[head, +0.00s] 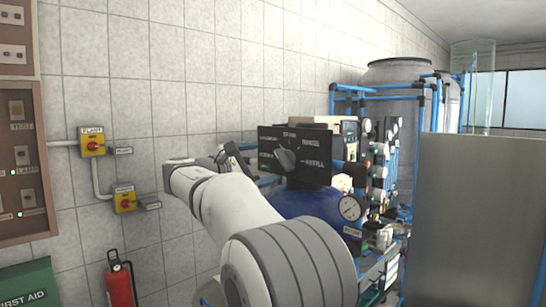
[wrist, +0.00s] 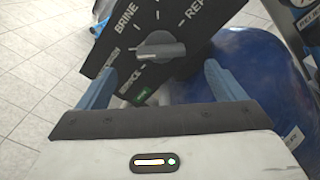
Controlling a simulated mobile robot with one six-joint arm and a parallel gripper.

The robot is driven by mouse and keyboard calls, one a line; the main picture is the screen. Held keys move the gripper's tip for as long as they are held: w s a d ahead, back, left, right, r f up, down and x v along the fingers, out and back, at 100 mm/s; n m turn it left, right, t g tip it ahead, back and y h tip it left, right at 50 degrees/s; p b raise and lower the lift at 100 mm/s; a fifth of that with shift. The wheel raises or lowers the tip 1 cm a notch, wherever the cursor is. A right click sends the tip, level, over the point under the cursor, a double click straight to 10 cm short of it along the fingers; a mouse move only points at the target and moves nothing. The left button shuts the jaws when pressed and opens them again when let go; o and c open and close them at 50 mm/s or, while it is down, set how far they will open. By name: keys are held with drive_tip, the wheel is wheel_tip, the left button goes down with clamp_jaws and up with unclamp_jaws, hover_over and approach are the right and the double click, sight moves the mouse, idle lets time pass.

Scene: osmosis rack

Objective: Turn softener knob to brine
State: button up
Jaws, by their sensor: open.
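The softener's black panel (head: 312,157) faces me in the head view, with white labels around its edge. Its grey knob (head: 286,158) sits on the panel, slightly left of centre. In the wrist view the panel (wrist: 172,17) is tilted, and "BRINE" reads at its upper left. The knob (wrist: 160,48) lies roughly sideways there; I cannot tell which end points to a label. My gripper (wrist: 162,70) is open, its two blue-grey fingers spread to either side below the knob, apart from it. In the head view my gripper (head: 236,158) is left of the panel, partly hidden by my wrist.
A blue tank (head: 305,203) with a round gauge (head: 350,208) stands below the panel. Blue pipework and a large grey tank (head: 395,73) are behind. A grey partition (head: 480,220) blocks the right. Yellow switches (head: 93,142) and a red extinguisher (head: 119,284) line the left wall.

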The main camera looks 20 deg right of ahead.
sight(281, 160)
drive_tip(key=p+x, duration=0.2)
drive_tip(key=x, duration=0.5)
drive_tip(key=shift+f, duration=0.1)
drive_tip(key=shift+c, duration=0.3)
drive_tip(key=shift+s+f, duration=0.1)
drive_tip(key=c, duration=0.9)
